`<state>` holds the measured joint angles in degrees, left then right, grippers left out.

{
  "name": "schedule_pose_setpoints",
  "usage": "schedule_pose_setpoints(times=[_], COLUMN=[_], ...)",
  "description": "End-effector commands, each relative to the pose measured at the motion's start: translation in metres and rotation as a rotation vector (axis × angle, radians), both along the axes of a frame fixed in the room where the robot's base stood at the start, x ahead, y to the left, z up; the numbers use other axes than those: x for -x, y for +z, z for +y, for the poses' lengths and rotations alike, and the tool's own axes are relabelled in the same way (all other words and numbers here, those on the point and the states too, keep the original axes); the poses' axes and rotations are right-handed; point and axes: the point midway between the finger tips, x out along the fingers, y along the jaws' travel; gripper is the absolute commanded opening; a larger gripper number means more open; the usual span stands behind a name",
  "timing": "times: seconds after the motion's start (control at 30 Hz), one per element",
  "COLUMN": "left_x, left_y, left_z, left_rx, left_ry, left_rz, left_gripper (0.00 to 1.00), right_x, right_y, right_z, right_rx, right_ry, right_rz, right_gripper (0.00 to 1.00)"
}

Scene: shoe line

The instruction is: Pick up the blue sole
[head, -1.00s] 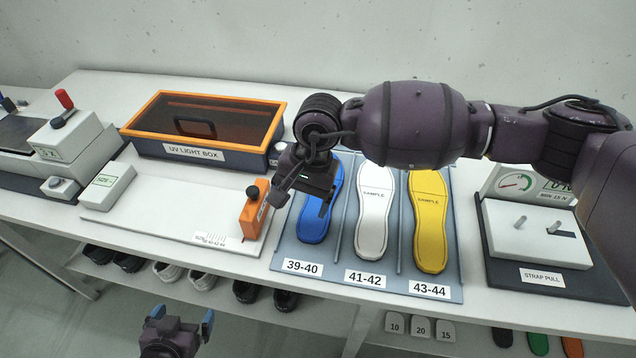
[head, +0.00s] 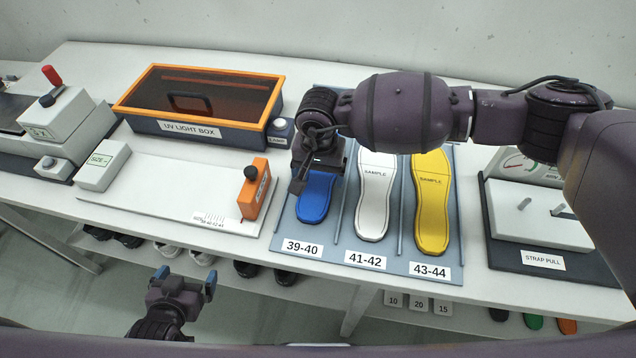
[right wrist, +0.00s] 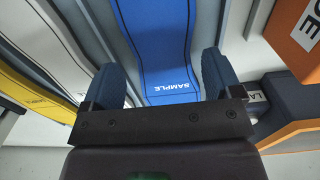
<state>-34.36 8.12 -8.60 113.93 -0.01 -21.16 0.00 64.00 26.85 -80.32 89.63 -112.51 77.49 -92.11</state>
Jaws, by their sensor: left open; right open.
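The blue sole (head: 314,200) lies in the left slot of the sample rack, above the 39-40 label. My right gripper (head: 300,186) is over its upper part and hides much of it. In the right wrist view the blue sole (right wrist: 160,50), marked SAMPLE, lies between the two spread fingers of my right gripper (right wrist: 164,82), which is open and empty. I cannot tell how high the fingers are above it. My left gripper (head: 183,284) is open and empty, low in front of the bench.
The white sole (head: 374,207) and yellow sole (head: 432,208) lie to the right in the same rack (head: 340,248). An orange block (head: 254,189) on the measuring board stands close to the left. The UV light box (head: 190,127) is behind. A strap pull device (head: 540,215) is at right.

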Motion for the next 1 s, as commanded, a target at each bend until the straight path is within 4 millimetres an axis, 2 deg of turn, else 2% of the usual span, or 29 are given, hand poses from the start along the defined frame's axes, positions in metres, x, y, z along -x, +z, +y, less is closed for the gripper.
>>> schedule_pose_setpoints(times=[0.2, 0.5, 0.57, 0.8, 1.0], left_x=[-0.003, -0.003, -0.002, 0.001, 0.003], left_y=[0.007, 0.006, 0.006, 0.004, 0.002], left_z=[0.000, 0.000, 0.000, 0.001, 0.001], left_rx=[0.000, -0.001, -0.001, 0.000, -0.001], left_ry=[-0.001, -0.001, -0.001, 0.001, 0.001], left_rz=[-0.010, -0.009, -0.008, -0.001, 0.004], left_gripper=[1.00, 1.00, 1.00, 1.00, 1.00], right_x=[0.000, 0.000, 0.000, 0.000, 0.000], right_y=[-0.026, -0.030, -0.030, -0.030, -0.029], right_z=[0.001, 0.001, 0.001, 0.001, 0.001], right_rx=[0.000, -0.001, -0.001, -0.001, -0.002], right_ry=[-0.002, 0.001, 0.000, 0.000, 0.000], right_rz=[0.001, 0.000, 0.000, 0.000, 0.000], right_gripper=[0.85, 0.85, 0.77, 0.41, 0.41])
